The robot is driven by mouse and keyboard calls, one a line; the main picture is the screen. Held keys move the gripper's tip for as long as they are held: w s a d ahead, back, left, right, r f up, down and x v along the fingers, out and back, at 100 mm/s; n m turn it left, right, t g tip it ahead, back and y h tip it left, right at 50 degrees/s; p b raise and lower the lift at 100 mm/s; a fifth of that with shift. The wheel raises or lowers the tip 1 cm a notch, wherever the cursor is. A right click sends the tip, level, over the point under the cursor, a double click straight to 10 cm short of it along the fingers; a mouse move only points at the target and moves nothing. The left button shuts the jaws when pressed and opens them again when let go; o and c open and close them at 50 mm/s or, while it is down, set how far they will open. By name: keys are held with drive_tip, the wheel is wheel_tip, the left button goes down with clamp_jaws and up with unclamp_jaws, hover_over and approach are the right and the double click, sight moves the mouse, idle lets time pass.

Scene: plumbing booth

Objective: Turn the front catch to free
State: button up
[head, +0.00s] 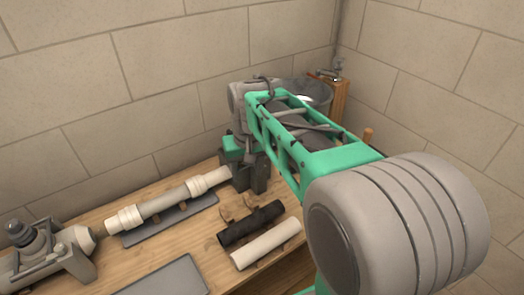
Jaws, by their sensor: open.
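My gripper (250,178) is at the far end of my green and grey arm, low over the back right of the workbench. It is open, and its dark fingers are by the right end of a white pipe (172,204). I cannot tell whether they touch anything. The pipe has a thicker white fitting near each end and lies above a grey plate (150,233). I cannot make out the front catch or its position; my arm and gripper cover that area in part.
A grey clamp-like device (48,258) stands at the left of the wooden workbench (190,240). A black tube (250,224) and a white tube (266,244) lie on small supports at the front right. A flat grey panel (168,279) lies in front. Block walls (130,90) close the back.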

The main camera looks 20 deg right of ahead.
drive_tip(key=w+d+f+p, duration=0.1)
drive_tip(key=w+d, duration=0.2)
drive_tip(key=w, duration=0.1)
drive_tip(key=w+d+f+m+g+p, duration=0.1)
drive_tip(key=w+d, duration=0.2)
drive_tip(key=w, duration=0.2)
drive_tip(key=w+d+f+m+p, duration=0.1)
drive_tip(key=w+d, duration=0.2)
drive_tip(key=w, duration=0.1)
drive_tip(key=shift+w+g, duration=0.2)
drive_tip(key=shift+g, duration=0.2)
drive_tip(key=f, duration=0.2)
drive_tip(key=f+p, duration=0.1)
drive_tip(key=f, duration=0.4)
drive_tip(key=shift+w+d+f+p, duration=0.2)
drive_tip(key=shift+w+d+p, duration=0.05)
drive_tip(key=shift+w+p, duration=0.1)
drive_tip(key=shift+f, duration=0.6)
drive_tip(key=shift+c, duration=0.6)
clamp_jaws()
